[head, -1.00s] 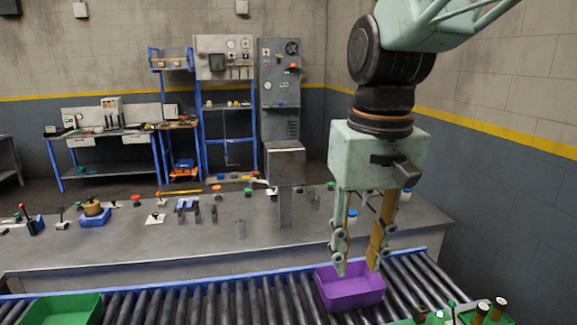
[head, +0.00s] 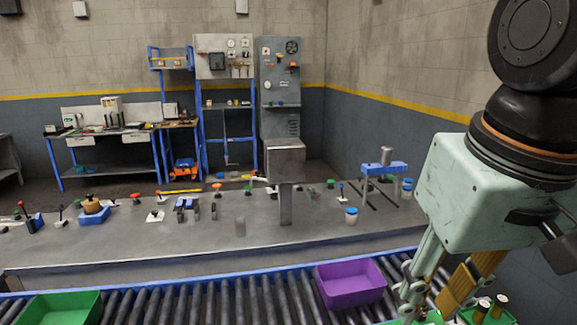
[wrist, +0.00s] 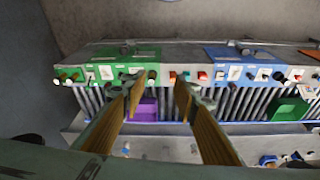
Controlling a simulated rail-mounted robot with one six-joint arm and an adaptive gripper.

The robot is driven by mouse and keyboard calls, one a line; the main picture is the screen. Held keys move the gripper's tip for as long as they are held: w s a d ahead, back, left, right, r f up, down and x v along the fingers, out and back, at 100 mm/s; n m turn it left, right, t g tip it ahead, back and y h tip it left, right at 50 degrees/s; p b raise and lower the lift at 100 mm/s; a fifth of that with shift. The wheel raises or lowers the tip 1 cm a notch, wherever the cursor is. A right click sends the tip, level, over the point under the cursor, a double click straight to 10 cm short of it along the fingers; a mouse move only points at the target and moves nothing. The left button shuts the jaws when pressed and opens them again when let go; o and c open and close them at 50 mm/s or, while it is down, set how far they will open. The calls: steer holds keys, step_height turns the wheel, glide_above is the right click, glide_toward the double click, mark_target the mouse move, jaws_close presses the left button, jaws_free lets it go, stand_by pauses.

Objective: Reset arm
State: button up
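My gripper (head: 424,302) is at the lower right of the head view, pointing down just right of the purple bin on the roller conveyor. In the wrist view its two fingers (wrist: 158,86) stand apart with nothing between them, so it is open and empty. The purple bin (head: 350,284) looks empty and also shows beyond the left finger in the wrist view (wrist: 144,110). No object is held.
The roller conveyor (head: 230,304) runs along the front, with a green bin (head: 62,308) at left. A grey bench (head: 130,232) behind it carries several small parts and a blue stand (head: 384,169). Green (wrist: 112,58) and blue (wrist: 250,55) panels with controls line the conveyor's other side.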

steer(key=s+d+f+t, duration=0.1)
steer(key=s+d, duration=0.1)
steer(key=s, duration=0.4)
steer(key=shift+s+f+m, duration=0.15)
steer(key=shift+f+m, duration=0.15)
steer(key=shift+f, duration=0.05)
